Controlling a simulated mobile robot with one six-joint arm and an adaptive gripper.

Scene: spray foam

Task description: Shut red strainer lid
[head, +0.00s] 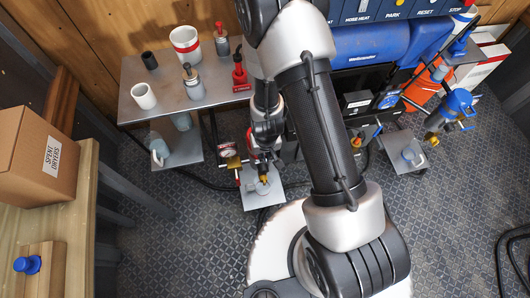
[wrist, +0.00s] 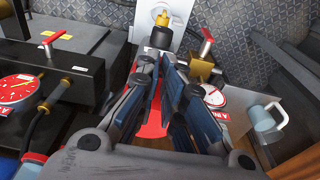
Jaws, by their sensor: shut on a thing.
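The red strainer lid (wrist: 152,131) shows as a red patch between and below my fingers in the wrist view. My fingers hide most of it, so its angle and its seat cannot be told. My gripper (wrist: 161,72) is nearly closed on it, pointing toward a black fitting with a yellow top (wrist: 161,36). In the head view my gripper (head: 264,148) is low beside the machine, above a small grey plate (head: 262,197). The lid is not clear there.
A brass valve with a red handle (wrist: 205,44) stands right of my fingers, close by. A round gauge (wrist: 213,97) and a clear cup (wrist: 267,117) are further right. A black block with a red gauge (wrist: 18,88) is left. A grey bench (head: 175,100) holds several containers.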

